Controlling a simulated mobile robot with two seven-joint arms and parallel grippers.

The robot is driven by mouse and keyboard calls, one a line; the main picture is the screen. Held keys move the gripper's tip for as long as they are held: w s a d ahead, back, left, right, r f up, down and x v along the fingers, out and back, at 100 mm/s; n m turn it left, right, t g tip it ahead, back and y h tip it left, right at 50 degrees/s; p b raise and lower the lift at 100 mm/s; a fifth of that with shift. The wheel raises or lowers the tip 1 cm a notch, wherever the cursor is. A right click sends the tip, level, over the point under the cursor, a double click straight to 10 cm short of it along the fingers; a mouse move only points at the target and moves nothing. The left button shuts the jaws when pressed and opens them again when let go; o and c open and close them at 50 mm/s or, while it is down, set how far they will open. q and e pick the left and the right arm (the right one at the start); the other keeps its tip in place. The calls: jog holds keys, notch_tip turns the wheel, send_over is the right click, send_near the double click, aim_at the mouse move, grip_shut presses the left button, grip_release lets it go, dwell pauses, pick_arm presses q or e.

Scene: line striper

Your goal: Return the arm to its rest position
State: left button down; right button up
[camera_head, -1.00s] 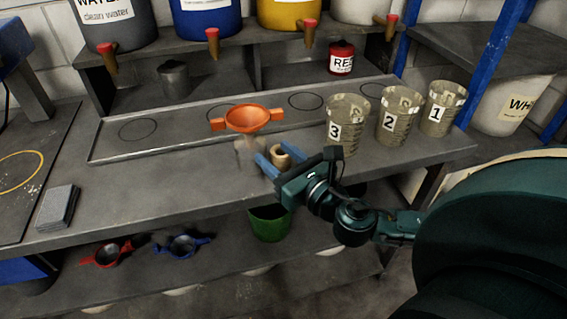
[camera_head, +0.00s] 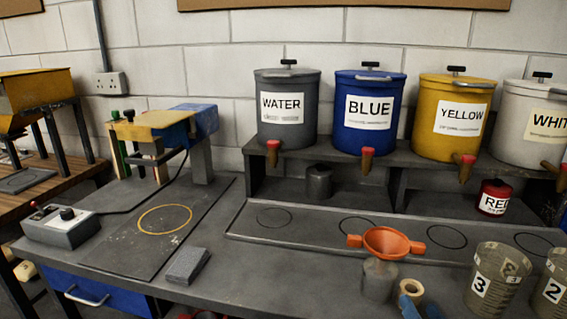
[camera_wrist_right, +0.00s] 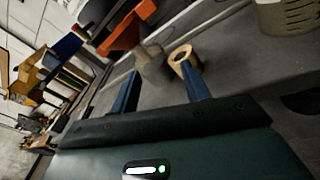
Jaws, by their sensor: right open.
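My right gripper (camera_head: 420,309) shows only by its blue fingertips at the bottom edge of the head view. In the right wrist view the gripper (camera_wrist_right: 160,84) has its two blue fingers spread apart with nothing held between them. A tan tape roll (camera_head: 411,289) stands on the bench just beyond the fingertips; it also shows in the wrist view (camera_wrist_right: 183,60), nearer the right finger. Whether a finger touches it I cannot tell. The rest of my right arm is out of the head view.
An orange funnel (camera_head: 386,242) sits on a grey jar (camera_head: 379,280) beside the fingers. Numbered cups (camera_head: 494,281) stand at the right. Labelled tanks (camera_head: 369,115) line the shelf behind. A grey block (camera_head: 187,266) lies left; the bench between is clear.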

jog(key=s+a+f+m+g, duration=0.2)
jog(key=s+f+m+g, duration=0.5)
jog(key=m, duration=0.7)
jog(key=s+a+f+m+g, duration=0.3)
jog(key=s+f+m+g, duration=0.3)
jog(key=s+f+m, duration=0.5)
jog(key=w+a+m+t+y+p, duration=0.2)
jog(key=w+a+t+y, duration=0.2)
jog(key=w+a+t, duration=0.2)
jog(key=shift+w+a+f+t+p, duration=0.4)
jog(key=shift+w+a+f, duration=0.05)
jog(key=shift+a, duration=0.1)
